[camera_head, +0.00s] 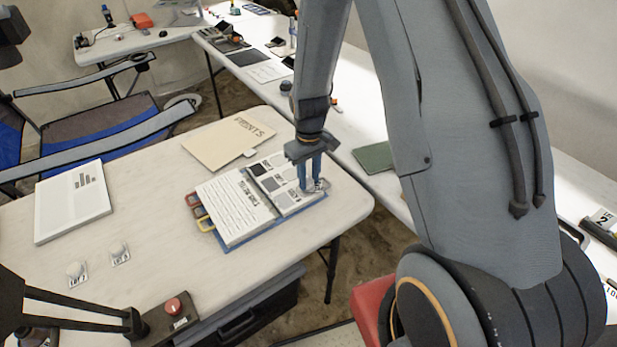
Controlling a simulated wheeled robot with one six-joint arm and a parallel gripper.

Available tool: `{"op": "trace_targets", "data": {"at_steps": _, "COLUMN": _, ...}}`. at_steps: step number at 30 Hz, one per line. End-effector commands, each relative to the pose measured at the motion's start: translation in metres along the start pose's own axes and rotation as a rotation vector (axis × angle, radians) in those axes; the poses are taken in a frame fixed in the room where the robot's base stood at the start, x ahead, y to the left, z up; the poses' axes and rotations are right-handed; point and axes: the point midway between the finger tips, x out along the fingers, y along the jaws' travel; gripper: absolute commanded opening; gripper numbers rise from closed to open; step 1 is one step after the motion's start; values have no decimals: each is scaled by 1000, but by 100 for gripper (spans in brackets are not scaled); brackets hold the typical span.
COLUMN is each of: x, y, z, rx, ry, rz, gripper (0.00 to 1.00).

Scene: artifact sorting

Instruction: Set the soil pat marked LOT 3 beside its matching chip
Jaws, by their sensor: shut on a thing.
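My gripper (314,186) points down over the chip page at the far right of an open blue binder (262,213). Its blue fingers are shut on a small pale grey thing (323,185), apparently a soil pat; its label cannot be read. It is at or just above the page, and contact cannot be told. The page shows several grey chips of different shades, including a dark chip (270,184); the fingers partly hide the chips at the right. Two other pale round pats, one at left (76,269) and one beside it (118,248), sit on small lot cards whose numbers are hard to read.
A control box with a red button (172,306) is at the table's front edge. A green book (374,157) lies on the table behind. The table's middle left is clear.

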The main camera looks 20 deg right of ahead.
Motion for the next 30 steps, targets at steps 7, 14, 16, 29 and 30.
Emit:
{"op": "trace_targets", "data": {"at_steps": 7, "x": 5, "y": 0, "z": 0, "rx": 0, "ry": -1, "rz": 0, "gripper": 3}}
{"op": "trace_targets", "data": {"at_steps": 14, "x": 9, "y": 0, "z": 0, "rx": 0, "ry": -1, "rz": 0, "gripper": 3}}
{"op": "trace_targets", "data": {"at_steps": 16, "x": 9, "y": 0, "z": 0, "rx": 0, "ry": 0, "rz": 0, "gripper": 36}}
{"op": "trace_targets", "data": {"at_steps": 29, "x": 6, "y": 0, "z": 0, "rx": 0, "ry": 1, "rz": 0, "gripper": 49}}
{"op": "trace_targets", "data": {"at_steps": 30, "x": 4, "y": 0, "z": -1, "rx": 0, "ry": 2, "rz": 1, "gripper": 49}}
